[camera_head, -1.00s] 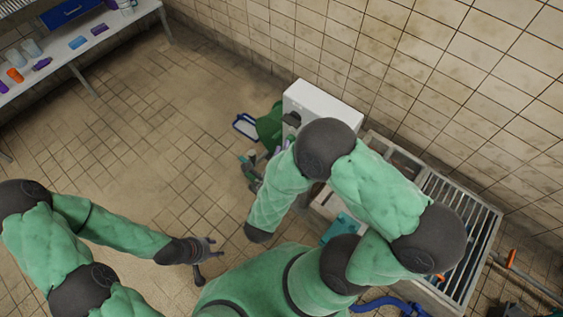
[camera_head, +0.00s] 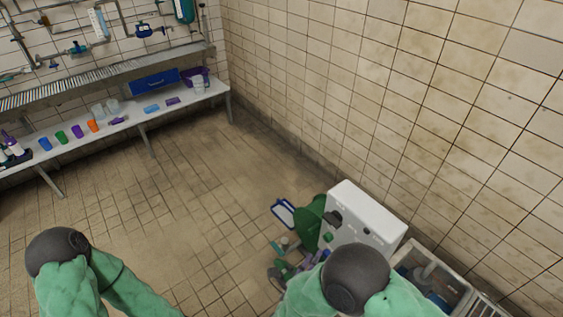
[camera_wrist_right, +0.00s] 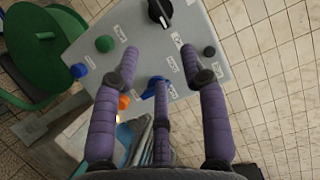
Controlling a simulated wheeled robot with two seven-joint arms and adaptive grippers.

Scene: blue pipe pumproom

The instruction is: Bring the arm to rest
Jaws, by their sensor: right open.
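My right gripper (camera_head: 290,268) is partly visible in the head view, beside the white control box (camera_head: 368,215) and partly hidden by my arm. In the right wrist view, the purple fingers of the right gripper (camera_wrist_right: 158,65) are spread open with nothing between them. They are over the face of the control box (camera_wrist_right: 140,25), which has a black knob, a green button and blue knobs. I cannot tell whether a fingertip touches it. My left arm enters at the lower left of the head view; its gripper is out of frame.
A green reel (camera_head: 310,222) stands left of the control box. A grated basin (camera_head: 432,275) is at its right. The tiled floor (camera_head: 170,210) in the middle is clear.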

